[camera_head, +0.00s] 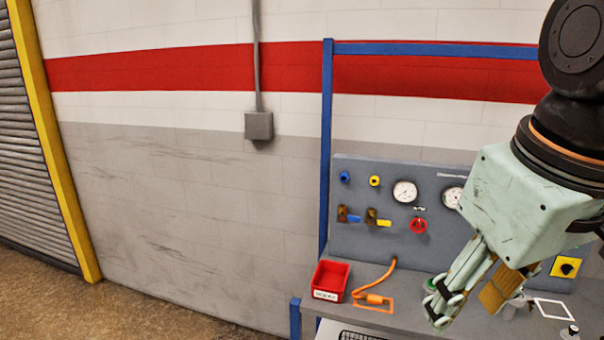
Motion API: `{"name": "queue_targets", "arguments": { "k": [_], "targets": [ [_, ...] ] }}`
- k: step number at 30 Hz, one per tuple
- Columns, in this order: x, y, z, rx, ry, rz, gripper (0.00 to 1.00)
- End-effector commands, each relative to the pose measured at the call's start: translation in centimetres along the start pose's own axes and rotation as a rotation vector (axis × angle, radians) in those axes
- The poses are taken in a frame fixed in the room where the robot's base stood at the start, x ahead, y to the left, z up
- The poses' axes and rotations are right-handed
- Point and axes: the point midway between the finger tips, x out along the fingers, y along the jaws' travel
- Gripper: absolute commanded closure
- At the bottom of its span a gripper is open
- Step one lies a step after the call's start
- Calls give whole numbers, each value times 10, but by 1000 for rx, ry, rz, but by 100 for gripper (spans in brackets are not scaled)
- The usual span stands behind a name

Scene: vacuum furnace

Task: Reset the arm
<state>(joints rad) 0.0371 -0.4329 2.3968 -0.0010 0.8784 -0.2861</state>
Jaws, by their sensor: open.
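My gripper (467,306) hangs at the right side of the head view, below my dark arm joint and its pale green housing. It points down and to the left over the bench (420,323). Its fingers are apart, with nothing seen between them. The height of the fingertips above the bench cannot be told. The arm and gripper hide part of the panel (390,235) and the bench's right side.
A red bin (330,281) and an orange cable with a connector (374,298) lie on the bench. The panel has gauges (405,191), a red knob (418,225) and small valves (378,217). A blue post (327,140) stands left. The floor at left is clear.

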Motion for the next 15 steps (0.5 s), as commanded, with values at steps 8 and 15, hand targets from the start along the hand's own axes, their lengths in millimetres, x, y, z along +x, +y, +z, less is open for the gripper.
{"name": "queue_targets", "arguments": {
  "k": [8,15],
  "targets": [
    [1,-19,44,138,27,-1,55],
    [4,-29,69,226,42,-4,55]
  ]
}}
